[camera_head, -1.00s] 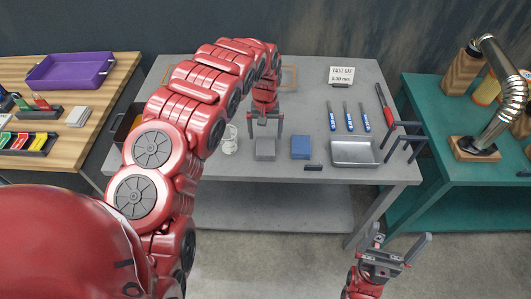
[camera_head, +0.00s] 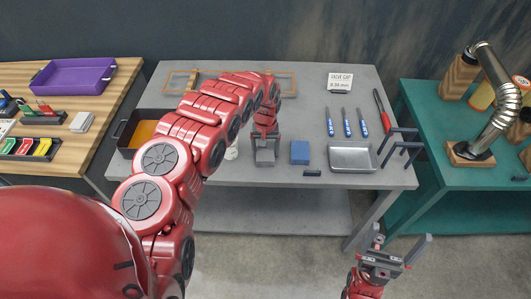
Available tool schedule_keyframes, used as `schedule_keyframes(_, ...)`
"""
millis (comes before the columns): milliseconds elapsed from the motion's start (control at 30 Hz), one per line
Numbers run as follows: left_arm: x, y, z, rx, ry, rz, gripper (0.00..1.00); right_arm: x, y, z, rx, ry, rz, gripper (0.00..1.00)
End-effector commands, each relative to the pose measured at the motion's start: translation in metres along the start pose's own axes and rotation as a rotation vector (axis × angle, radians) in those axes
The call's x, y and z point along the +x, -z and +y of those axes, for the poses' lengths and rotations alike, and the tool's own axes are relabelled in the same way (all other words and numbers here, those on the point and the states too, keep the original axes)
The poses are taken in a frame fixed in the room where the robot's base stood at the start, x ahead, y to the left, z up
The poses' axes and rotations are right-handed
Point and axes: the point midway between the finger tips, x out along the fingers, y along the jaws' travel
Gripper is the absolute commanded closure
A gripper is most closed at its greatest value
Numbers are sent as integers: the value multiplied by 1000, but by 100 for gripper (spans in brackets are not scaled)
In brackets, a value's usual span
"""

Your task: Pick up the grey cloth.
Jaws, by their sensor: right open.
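The grey cloth (camera_head: 265,157) is a small folded block near the front middle of the grey table. My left gripper (camera_head: 265,152) reaches down over it from behind, one finger at each side. The fingers look close to its sides, but I cannot tell whether they press on it. Part of the cloth is hidden by the gripper. My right gripper (camera_head: 381,262) is open and empty in front of the table, at the lower right.
A blue folded block (camera_head: 300,152) lies just right of the cloth. A metal tray (camera_head: 352,158), blue-handled tools (camera_head: 347,122) and a small dark block (camera_head: 312,173) are further right. A black bin (camera_head: 124,140) stands left. My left arm hides part of the table.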

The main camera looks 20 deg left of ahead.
Motion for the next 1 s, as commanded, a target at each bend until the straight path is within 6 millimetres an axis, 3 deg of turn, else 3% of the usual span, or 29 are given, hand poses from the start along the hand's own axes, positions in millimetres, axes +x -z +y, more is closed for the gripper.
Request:
schedule_keyframes(33,0,0,0,0,0,0,36,0,0,0,0,0,0,0)
schedule_keyframes(233,0,0,0,0,0,-1,72,0,0,0,0,0,0,0)
schedule_keyframes(267,0,0,0,0,0,-1,74,0,0,0,0,0,0,0)
schedule_keyframes(667,-3,1,0,0,0,0,74,-1,0,0,0,0,0,0)
schedule_keyframes(1000,-22,10,1,2,0,-1,74,-4,-1,0,0,0,0,0)
